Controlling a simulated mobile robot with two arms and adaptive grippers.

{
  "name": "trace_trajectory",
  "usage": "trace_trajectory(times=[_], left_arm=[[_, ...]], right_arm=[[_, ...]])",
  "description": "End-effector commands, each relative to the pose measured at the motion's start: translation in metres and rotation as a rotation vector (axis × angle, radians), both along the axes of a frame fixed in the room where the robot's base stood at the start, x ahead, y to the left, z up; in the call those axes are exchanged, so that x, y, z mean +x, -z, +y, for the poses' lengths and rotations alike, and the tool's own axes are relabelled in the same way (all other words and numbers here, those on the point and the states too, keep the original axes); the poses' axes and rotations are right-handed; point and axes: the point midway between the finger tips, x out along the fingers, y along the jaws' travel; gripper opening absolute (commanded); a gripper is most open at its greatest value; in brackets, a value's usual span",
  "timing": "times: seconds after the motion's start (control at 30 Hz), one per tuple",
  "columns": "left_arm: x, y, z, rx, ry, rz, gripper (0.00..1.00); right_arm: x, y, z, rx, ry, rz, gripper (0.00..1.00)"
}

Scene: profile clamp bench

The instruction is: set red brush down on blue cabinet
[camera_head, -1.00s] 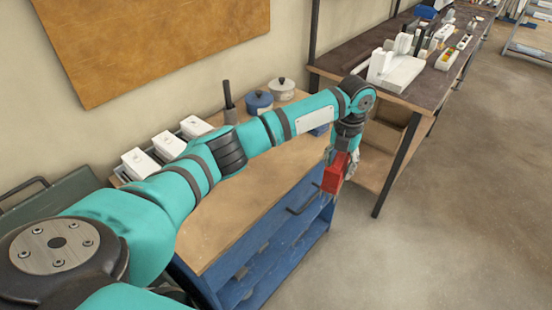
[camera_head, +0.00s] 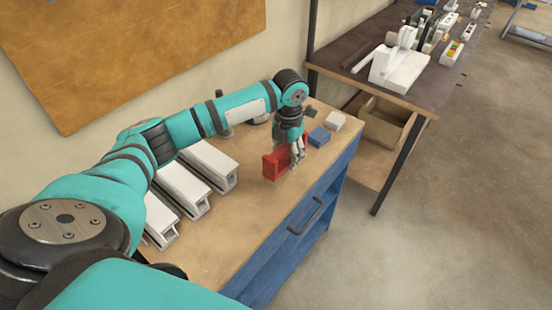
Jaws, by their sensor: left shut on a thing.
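The red brush (camera_head: 273,167) is a red block with pale bristles showing faintly at its lower end. My left gripper (camera_head: 297,158) is shut on it, over the wooden top of the blue cabinet (camera_head: 246,232). The brush looks close to the top; I cannot tell whether it touches. The cabinet has a blue body with a dark handle (camera_head: 306,217) on its front. My right gripper is not in view.
Several white profiles (camera_head: 207,165) lie on the left of the cabinet top. A blue block (camera_head: 319,137) and a white block (camera_head: 335,121) sit just right of the gripper. A dark-topped bench (camera_head: 353,70) stands beyond. The front middle of the top is clear.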

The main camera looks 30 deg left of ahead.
Motion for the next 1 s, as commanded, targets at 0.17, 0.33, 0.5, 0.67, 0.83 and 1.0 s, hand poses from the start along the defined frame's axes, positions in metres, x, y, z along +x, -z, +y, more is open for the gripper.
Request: trace_trajectory(times=[0.17,0.33,0.5,0.67,0.83,1.0], left_arm=[[-0.011,0.0,0.012,-0.002,0.001,-0.002,0.11],[-0.021,0.008,0.022,-0.002,0.002,0.002,0.11],[-0.021,0.032,0.022,-0.002,0.001,0.0,0.11],[-0.02,0.038,0.022,-0.001,0.002,-0.003,0.11],[-0.02,0.038,0.022,0.0,0.002,-0.002,0.11],[-0.02,0.041,0.022,0.0,0.002,-0.002,0.54]], right_arm=[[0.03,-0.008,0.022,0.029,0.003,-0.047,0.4],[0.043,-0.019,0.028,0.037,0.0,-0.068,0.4],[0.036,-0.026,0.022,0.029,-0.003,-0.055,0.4],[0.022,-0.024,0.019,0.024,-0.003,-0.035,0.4],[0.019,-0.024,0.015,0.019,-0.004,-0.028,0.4],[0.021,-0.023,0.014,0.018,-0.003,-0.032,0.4]])
